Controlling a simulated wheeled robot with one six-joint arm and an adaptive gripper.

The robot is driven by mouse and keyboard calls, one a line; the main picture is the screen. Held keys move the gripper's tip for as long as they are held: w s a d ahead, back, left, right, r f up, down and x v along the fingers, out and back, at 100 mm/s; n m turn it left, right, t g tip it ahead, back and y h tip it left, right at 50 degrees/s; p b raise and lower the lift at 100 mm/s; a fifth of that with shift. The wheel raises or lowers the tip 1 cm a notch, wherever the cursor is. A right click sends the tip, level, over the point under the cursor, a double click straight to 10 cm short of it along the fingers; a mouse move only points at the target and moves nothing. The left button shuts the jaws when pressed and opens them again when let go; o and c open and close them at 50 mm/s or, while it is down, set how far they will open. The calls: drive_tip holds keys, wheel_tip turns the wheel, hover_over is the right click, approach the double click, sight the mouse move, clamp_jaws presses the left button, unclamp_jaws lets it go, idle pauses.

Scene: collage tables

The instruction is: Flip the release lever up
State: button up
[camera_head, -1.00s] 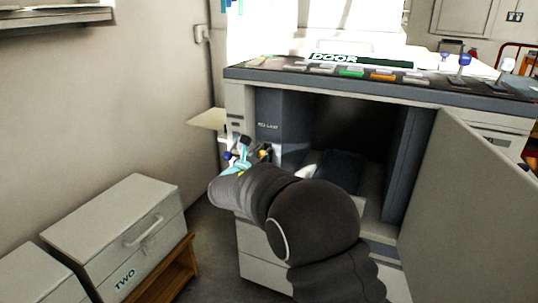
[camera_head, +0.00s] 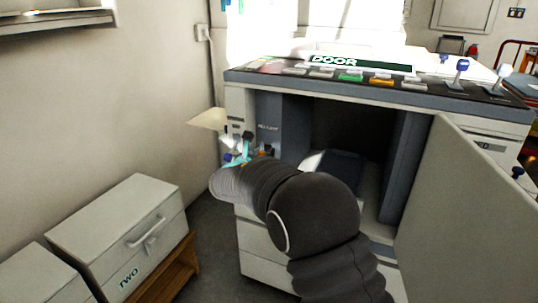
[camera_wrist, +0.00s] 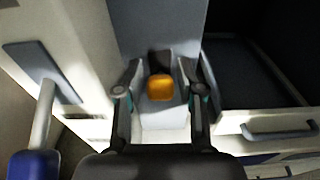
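In the wrist view, an orange knob (camera_wrist: 160,89) sits in a dark slot above a pale block, on the grey-blue panel inside the machine. It looks like the end of the release lever, but its shaft is hidden. My gripper (camera_wrist: 162,94) is open, with one finger on each side of the knob and visible gaps between. In the head view, my gripper (camera_head: 240,150) is at the left front of the open compartment, partly hidden by my arm.
A blue-ended lever (camera_wrist: 42,115) stands close to the left of my gripper. The machine's open door (camera_head: 465,205) is at right, and the dark compartment (camera_head: 355,125) is behind my arm. A box marked TWO (camera_head: 120,230) stands at lower left.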

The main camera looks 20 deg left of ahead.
drive_tip(key=s+r, duration=0.1)
drive_tip(key=s, duration=1.1)
drive_tip(key=shift+a, duration=0.45)
drive_tip(key=shift+r, duration=0.1)
